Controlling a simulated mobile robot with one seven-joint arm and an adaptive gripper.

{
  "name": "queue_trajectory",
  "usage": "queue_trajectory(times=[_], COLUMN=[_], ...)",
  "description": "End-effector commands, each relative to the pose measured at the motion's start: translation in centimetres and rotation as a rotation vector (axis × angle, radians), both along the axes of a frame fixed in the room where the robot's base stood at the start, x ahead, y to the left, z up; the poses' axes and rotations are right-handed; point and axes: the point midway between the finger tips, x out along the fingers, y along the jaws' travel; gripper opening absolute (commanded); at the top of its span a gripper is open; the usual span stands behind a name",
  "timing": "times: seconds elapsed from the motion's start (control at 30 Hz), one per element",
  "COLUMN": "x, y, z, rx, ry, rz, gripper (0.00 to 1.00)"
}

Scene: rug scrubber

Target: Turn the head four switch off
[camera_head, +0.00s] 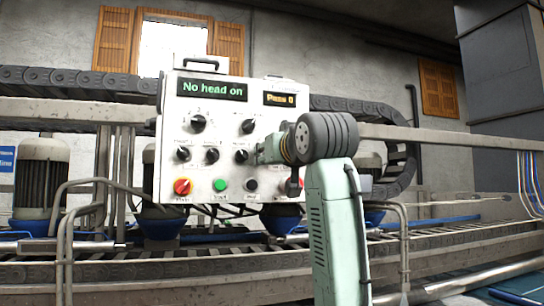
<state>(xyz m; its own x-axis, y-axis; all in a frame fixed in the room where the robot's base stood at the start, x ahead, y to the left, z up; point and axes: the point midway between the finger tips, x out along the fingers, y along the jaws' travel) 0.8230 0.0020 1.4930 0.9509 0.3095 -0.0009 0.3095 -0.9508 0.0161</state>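The white control panel (225,170) faces me and carries several black rotary switches. Two are in the upper row, a left one (198,123) and a right one (247,126). Below them are a left switch (183,154), a middle one (212,156) and a right one (241,156). Their small labels are too blurred to read, so I cannot tell for sure which is head four. My gripper (262,153) is at the panel's right part, just right of that lower right switch. My arm hides the panel there. I cannot see its fingers clearly or whether it touches a switch.
The left display (212,90) reads "No head on"; the right display (280,99) reads "Pass 0". A metal rail (90,182) stands in front at left.

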Motion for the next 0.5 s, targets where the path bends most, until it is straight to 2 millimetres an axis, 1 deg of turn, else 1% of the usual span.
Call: queue_trajectory(times=[0.07, 0.37, 0.47, 0.5], x=[0.0, -0.1, -0.9, -1.4], y=[0.0, -0.1, -0.3, -0.5], z=[0.0, 0.0, 0.1, 0.1], rx=[0.001, 0.001, 0.002, 0.001], ry=[0.000, -0.001, -0.002, -0.004], rz=[0.000, -0.001, -0.001, -0.001], gripper=[0.43, 0.43, 0.43, 0.43])
